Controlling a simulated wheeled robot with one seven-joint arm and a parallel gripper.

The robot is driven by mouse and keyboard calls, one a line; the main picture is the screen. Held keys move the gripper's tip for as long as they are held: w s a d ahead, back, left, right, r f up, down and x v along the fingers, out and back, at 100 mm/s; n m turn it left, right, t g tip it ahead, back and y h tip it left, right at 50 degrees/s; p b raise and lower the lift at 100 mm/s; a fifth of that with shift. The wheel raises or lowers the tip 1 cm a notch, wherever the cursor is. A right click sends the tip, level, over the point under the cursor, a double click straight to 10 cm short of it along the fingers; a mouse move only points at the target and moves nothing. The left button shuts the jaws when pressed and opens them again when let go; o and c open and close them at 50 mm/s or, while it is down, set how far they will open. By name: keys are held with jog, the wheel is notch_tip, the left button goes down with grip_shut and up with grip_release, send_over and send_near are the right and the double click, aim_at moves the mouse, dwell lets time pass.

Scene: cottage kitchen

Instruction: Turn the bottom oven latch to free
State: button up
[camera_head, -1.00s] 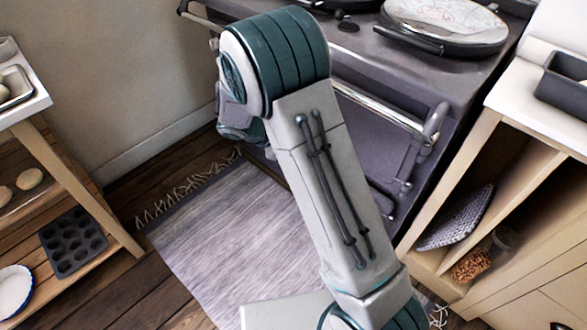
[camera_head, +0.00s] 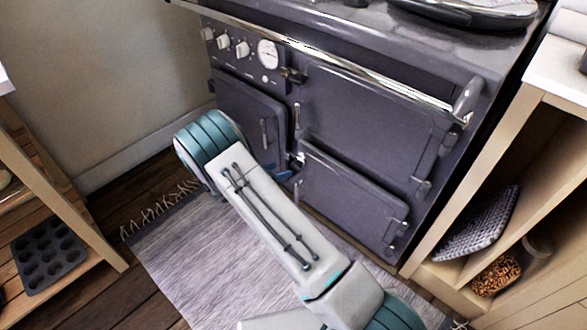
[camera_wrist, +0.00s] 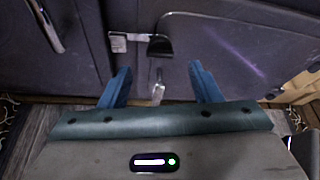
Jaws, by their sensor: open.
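The bottom oven door (camera_head: 345,200) is a dark grey panel at the lower right of the range, and it looks closed. Its latch (camera_head: 297,158) sits at the door's upper left corner. In the wrist view the latch (camera_wrist: 158,46) is a dark piece beside a pale metal plate (camera_wrist: 120,42). A small bright metal piece (camera_wrist: 158,90) shows below it, between my fingers. My gripper (camera_head: 280,174) is just in front of the latch side of the door, partly hidden by my arm. In the wrist view my gripper (camera_wrist: 160,68) has its blue fingers apart, empty, below the latch.
A closed left door (camera_head: 248,105) with an upright handle (camera_head: 264,133) stands beside the latch. An upper oven door (camera_head: 370,120) is above. A metal rail (camera_head: 360,72) runs along the range front. A rug (camera_head: 190,250) lies on the floor. Wooden shelves stand on both sides.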

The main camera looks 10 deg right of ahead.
aim_at(295, 165)
jog(key=b+x, duration=0.2)
jog(key=x, duration=0.6)
jog(key=shift+w+d+f, duration=0.1)
jog(key=shift+w+d, duration=0.05)
jog(key=shift+d, duration=0.1)
grip_shut()
jog(key=shift+a, duration=0.15)
